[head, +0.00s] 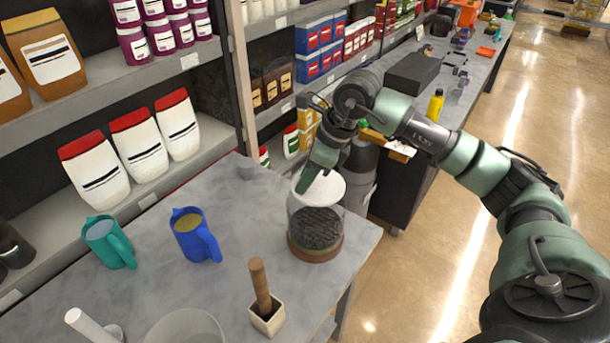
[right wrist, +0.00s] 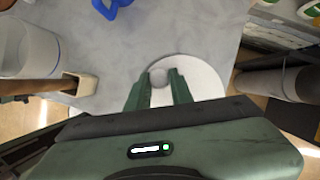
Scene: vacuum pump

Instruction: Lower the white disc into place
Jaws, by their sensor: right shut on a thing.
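The white disc (head: 326,187) is level at the top of a clear glass jar (head: 318,222) with dark contents and a brown base, near the table's right edge. I cannot tell whether the disc touches the rim or sits slightly above it. My right gripper (head: 312,178) comes down on the disc from above, partly covering it. In the right wrist view, the two green fingers (right wrist: 158,88) close around a small grey round knob (right wrist: 157,77) at the middle of the disc (right wrist: 207,77). My left gripper is not in view.
On the grey table (head: 240,290) stand a blue mug (head: 190,238), a teal mug (head: 103,243), a small square cup (head: 267,317) with a wooden handle, and a clear container (head: 187,327). Stocked shelves (head: 190,155) line the back. A dark cylinder (head: 358,165) stands close behind the jar.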

